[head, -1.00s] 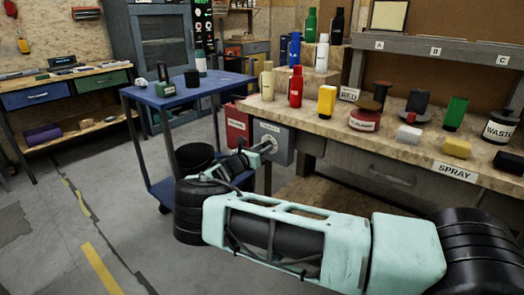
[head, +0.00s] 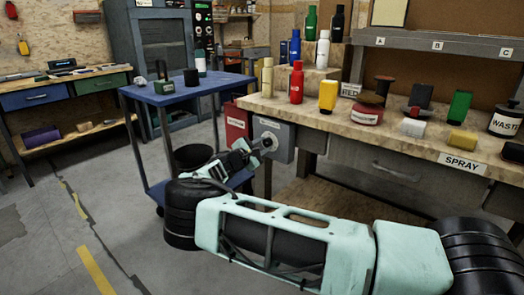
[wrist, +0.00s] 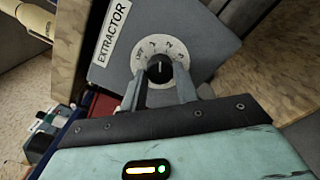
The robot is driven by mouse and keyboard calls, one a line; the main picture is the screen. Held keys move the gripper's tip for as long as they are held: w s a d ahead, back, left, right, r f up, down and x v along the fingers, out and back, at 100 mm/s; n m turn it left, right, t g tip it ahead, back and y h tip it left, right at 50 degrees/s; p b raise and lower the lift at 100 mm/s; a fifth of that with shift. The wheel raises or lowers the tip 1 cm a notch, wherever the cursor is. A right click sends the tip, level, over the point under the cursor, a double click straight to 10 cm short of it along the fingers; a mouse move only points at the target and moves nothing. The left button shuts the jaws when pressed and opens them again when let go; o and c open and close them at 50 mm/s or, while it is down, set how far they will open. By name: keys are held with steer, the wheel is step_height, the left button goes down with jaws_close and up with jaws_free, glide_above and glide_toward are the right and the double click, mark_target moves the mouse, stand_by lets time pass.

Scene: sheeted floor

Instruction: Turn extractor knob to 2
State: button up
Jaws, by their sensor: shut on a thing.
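The grey extractor box (head: 284,147) is fixed at the left end of the workbench. In the wrist view the box (wrist: 205,32) carries an EXTRACTOR label and a pale round dial (wrist: 177,58) marked OFF and numbers. The black extractor knob (wrist: 159,70) sits at the dial's middle. Its white mark points roughly upward in that view, seemingly between 1 and 2; the exact setting is hard to tell. My gripper (wrist: 158,90) is shut on the knob, one finger on each side. In the head view my gripper (head: 264,146) reaches the dial and hides much of it.
A red box (head: 237,126) is beside the extractor box. The workbench (head: 340,118) holds bottles and blocks above. A blue cart (head: 180,95) stands to the left, and a black bin (head: 194,157) is behind my wrist.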

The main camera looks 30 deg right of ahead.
steer(key=shift+m+b, duration=1.1)
steer(key=shift+m, duration=1.1)
steer(key=o, duration=1)
steer(key=p+v, duration=0.2)
steer(key=v, duration=1.5)
steer(key=shift+s+a, duration=0.1)
steer(key=shift+a, duration=0.1)
